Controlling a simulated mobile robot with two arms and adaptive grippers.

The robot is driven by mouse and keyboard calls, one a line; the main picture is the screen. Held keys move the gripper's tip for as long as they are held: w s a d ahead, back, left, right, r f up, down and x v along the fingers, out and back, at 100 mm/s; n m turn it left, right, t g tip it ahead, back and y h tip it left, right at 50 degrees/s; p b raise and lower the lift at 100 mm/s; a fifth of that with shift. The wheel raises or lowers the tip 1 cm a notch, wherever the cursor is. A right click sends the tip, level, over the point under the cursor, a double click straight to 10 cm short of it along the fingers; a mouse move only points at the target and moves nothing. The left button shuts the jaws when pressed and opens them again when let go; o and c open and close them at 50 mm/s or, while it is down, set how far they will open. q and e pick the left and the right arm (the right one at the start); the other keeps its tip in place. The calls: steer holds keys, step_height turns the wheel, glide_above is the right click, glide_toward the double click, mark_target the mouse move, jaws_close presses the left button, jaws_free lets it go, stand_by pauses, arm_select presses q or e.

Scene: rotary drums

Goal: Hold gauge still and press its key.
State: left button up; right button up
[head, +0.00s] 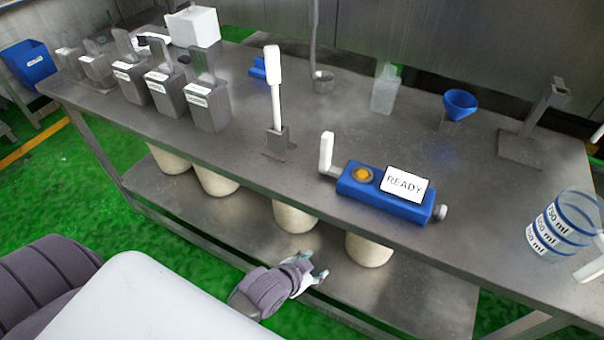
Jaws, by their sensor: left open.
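The gauge (405,206) is a blue bar-shaped device lying near the front edge of the steel table. It has a white panel (407,184) reading "READY", a round orange key (362,174) on top and a metal knob (439,212) at its right end. A white upright handle (326,153) stands at its left end. My left gripper (318,269) is open and empty, in front of and below the tabletop, apart from the gauge. My right gripper is not in view.
The steel table (330,105) holds several labelled metal containers (207,105) at left, a white paddle in a stand (275,90), a blue funnel (460,104) and a clear jug with blue bands (562,225) at right. Pale drums (294,217) stand on the lower shelf.

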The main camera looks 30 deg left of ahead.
arm_select(q)
step_height(320, 180, up, 16)
steer(key=t, duration=0.2)
steer(key=n+t+y, duration=0.2)
steer(key=n+t, duration=0.1)
steer(key=n, duration=0.2)
glide_toward(323, 156)
steer(key=x, duration=1.1)
steer(key=shift+w+r, duration=0.25)
jaws_close()
steer(key=shift+s+f, duration=0.1)
steer(key=shift+f, duration=0.1)
